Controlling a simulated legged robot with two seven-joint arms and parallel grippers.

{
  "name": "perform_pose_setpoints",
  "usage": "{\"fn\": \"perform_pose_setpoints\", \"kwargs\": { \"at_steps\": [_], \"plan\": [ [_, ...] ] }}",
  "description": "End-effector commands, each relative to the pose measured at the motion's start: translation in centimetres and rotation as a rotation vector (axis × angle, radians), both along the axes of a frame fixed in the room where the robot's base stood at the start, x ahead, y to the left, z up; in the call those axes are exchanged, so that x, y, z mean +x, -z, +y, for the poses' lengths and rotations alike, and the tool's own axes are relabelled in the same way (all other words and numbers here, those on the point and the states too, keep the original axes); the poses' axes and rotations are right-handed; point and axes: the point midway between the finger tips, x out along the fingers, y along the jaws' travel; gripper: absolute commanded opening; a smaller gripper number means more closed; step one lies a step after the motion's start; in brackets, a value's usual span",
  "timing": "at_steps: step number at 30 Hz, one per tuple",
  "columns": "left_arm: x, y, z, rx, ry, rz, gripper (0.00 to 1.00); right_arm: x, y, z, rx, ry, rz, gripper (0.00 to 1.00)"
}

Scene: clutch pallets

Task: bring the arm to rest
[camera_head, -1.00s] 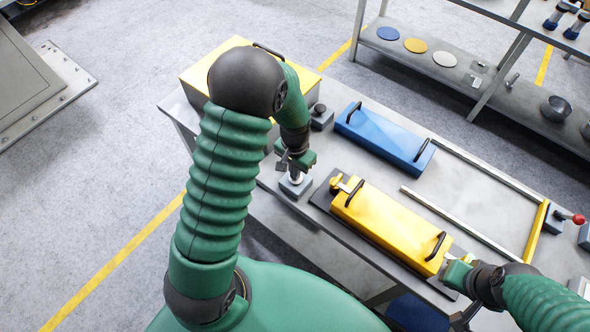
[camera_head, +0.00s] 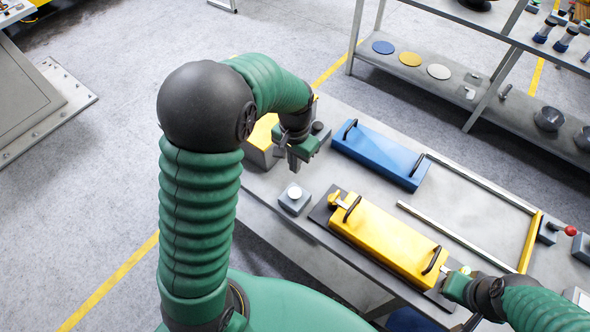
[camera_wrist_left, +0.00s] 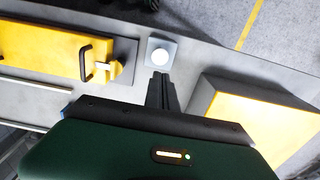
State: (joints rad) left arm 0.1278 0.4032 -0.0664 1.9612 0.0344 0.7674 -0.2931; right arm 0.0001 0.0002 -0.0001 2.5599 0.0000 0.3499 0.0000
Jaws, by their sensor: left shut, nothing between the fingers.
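My left arm comes in from the left in the head view, bent over the table. My left gripper (camera_head: 293,162) is shut and empty, above the table, behind a small grey box with a round white button (camera_head: 295,193) and apart from it. In the left wrist view the shut fingers (camera_wrist_left: 161,92) point toward that button box (camera_wrist_left: 161,52). My right gripper (camera_head: 456,283) is at the near right end of the yellow pallet (camera_head: 390,241), by its end fitting; its fingers are too hidden to tell whether they are open.
A blue pallet (camera_head: 378,155) lies behind the yellow one. A yellow box (camera_head: 263,133) stands at the table's left end. Metal rails (camera_head: 455,233) and a red-knobbed lever (camera_head: 570,230) are at the right. A shelf (camera_head: 430,88) with discs stands behind.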

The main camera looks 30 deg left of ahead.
Motion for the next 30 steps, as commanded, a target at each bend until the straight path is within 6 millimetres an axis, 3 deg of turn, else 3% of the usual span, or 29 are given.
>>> {"fn": "perform_pose_setpoints", "kwargs": {
  "at_steps": [14,23,30],
  "plan": [
    [-0.4,-0.2,-0.5,0.001,-0.003,-0.011,0.00,0.0,0.0,0.0,0.000,0.000,0.000,0.00],
    [-8.9,-0.5,-6.7,-0.008,-0.065,-0.196,0.00,0.0,0.0,0.0,0.000,0.000,0.000,0.00],
    [-9.1,-0.5,-6.8,-0.008,-0.066,-0.201,0.00,0.0,0.0,0.0,0.000,0.000,0.000,0.00]
  ]
}}
